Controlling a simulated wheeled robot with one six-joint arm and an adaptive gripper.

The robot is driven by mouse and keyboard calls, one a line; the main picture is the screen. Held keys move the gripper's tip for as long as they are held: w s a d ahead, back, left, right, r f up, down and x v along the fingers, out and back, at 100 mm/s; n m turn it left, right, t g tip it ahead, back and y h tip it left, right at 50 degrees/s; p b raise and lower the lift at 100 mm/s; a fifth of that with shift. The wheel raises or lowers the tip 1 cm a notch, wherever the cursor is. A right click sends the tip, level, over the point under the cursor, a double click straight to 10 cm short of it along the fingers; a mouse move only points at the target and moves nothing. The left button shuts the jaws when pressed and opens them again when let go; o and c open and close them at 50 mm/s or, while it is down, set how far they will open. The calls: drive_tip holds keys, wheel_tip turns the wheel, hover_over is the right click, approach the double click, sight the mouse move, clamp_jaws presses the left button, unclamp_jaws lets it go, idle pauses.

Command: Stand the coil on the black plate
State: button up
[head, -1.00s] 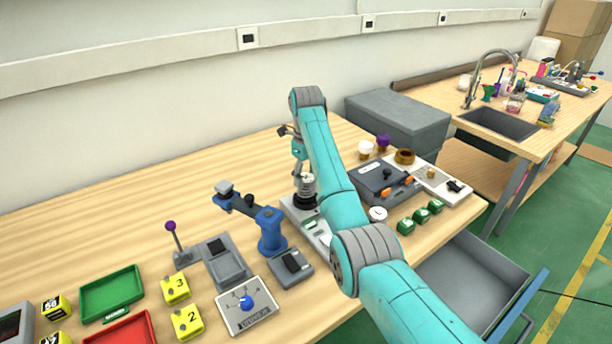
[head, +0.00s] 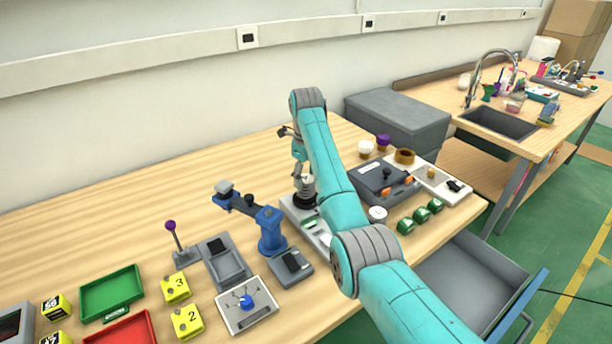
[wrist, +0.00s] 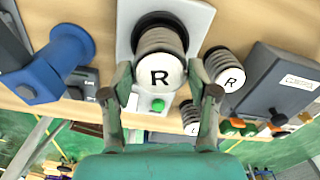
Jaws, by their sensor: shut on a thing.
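A coil (wrist: 158,70) with a white top marked R and grey windings is between the fingers of my gripper (wrist: 160,80) in the wrist view. My gripper is shut on it. The black plate (head: 304,202) is a dark round disc on a light grey panel. The coil (head: 305,187) is upright directly over the plate in the head view. Whether its underside touches the plate I cannot tell. In the wrist view, only the dark edge of the plate (wrist: 158,17) shows behind the coil.
A second R coil (wrist: 227,72) stands close to the right finger, and one marked L (wrist: 191,128) is nearby. A blue stand (head: 270,232) is left of the panel. A dark grey device (head: 384,180) is to the right. Free table lies behind.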

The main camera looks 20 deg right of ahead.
drive_tip(key=shift+f, duration=0.45)
idle(0.4)
drive_tip(key=o, duration=1.2)
drive_tip(key=shift+o, duration=0.2)
drive_tip(key=shift+s, duration=0.1)
